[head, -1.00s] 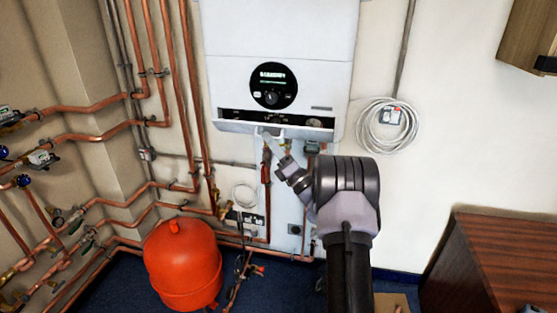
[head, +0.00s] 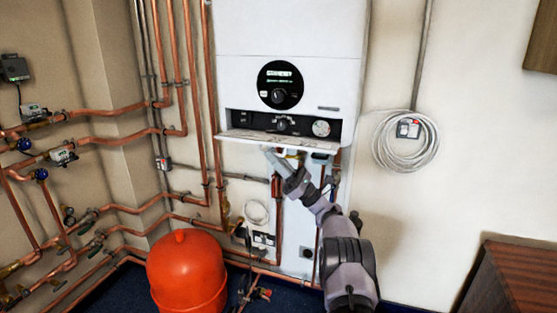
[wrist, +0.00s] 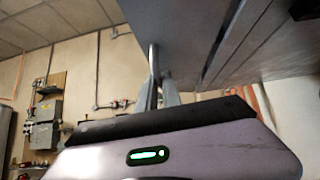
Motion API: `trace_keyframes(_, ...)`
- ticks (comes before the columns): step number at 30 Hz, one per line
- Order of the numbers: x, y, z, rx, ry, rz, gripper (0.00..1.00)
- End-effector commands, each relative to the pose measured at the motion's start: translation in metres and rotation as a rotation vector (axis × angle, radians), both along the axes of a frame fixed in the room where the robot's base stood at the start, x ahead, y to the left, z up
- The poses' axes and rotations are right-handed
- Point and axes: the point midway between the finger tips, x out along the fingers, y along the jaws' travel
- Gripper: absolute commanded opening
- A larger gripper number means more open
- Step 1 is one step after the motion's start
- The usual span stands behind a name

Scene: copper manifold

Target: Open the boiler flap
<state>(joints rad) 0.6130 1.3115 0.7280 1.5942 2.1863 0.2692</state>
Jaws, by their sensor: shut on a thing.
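The white boiler (head: 290,40) hangs on the wall in the head view. Its flap (head: 240,134) is tilted down at the bottom, leaving the black control panel with knobs and a round gauge (head: 321,128) exposed. My gripper (head: 268,151) is at the flap's lower front edge, shut on the flap. In the wrist view the fingers (wrist: 155,75) rise to the underside of a dark grey panel (wrist: 220,40). The exact contact at the fingertips is hard to see.
Copper pipes (head: 195,90) run left of and below the boiler. A red tank (head: 187,270) stands on the floor at lower left. A coiled cable (head: 405,142) hangs on the right wall, above a wooden cabinet (head: 508,280). The wall between boiler and coil is clear.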

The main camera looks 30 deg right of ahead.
Motion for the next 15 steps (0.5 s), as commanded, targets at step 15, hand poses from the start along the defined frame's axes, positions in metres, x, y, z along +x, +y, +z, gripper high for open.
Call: trace_keyframes(15, -0.0003, 0.0012, -0.0026, -0.031, -0.028, -0.001, 0.0)
